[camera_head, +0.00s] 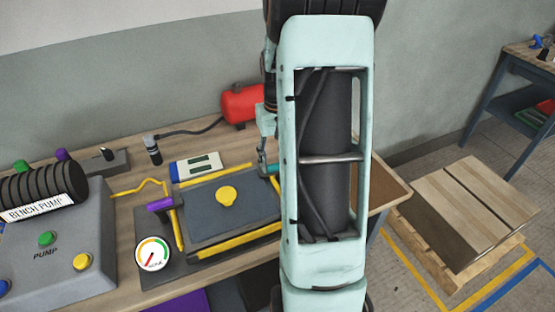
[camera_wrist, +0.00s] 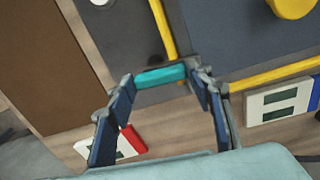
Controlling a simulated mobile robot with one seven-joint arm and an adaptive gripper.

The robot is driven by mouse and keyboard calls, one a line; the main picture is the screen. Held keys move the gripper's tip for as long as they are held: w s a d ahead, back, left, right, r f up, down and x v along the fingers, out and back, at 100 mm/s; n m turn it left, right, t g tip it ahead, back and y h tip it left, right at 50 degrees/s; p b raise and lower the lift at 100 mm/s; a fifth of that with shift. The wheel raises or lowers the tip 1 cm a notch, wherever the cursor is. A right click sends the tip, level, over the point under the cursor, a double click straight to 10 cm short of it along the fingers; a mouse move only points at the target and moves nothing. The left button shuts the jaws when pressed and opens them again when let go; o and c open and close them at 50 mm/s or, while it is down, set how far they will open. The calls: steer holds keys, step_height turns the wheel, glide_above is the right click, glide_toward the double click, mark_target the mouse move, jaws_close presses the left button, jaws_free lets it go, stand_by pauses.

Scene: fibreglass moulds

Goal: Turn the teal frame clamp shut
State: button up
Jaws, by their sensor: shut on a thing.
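The teal frame clamp (camera_wrist: 160,76) shows in the wrist view as a short teal bar at the corner of the dark mould frame. My gripper (camera_wrist: 162,82) has one finger at each end of this bar and is shut on it. In the head view a small part of the teal clamp (camera_head: 273,169) shows at the right end of the frame, beside my gripper (camera_head: 264,165). My arm hides the rest of the clamp there. The dark mould panel (camera_head: 235,205) lies flat with a yellow knob (camera_head: 227,195) on it and yellow bars along its edges.
A purple-handled clamp (camera_head: 160,204) and a round gauge (camera_head: 153,254) are at the frame's left. The grey bench pump (camera_head: 60,270) stands further left. A white device with displays (camera_head: 196,165) and a red tank (camera_head: 242,104) lie behind. A wooden crate (camera_head: 470,215) stands on the floor at right.

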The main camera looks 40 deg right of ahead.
steer(key=shift+n, duration=0.3)
steer(key=o, duration=1.2)
steer(key=shift+c, duration=0.2)
steer(key=shift+r, duration=0.15)
step_height(320, 180, up, 12)
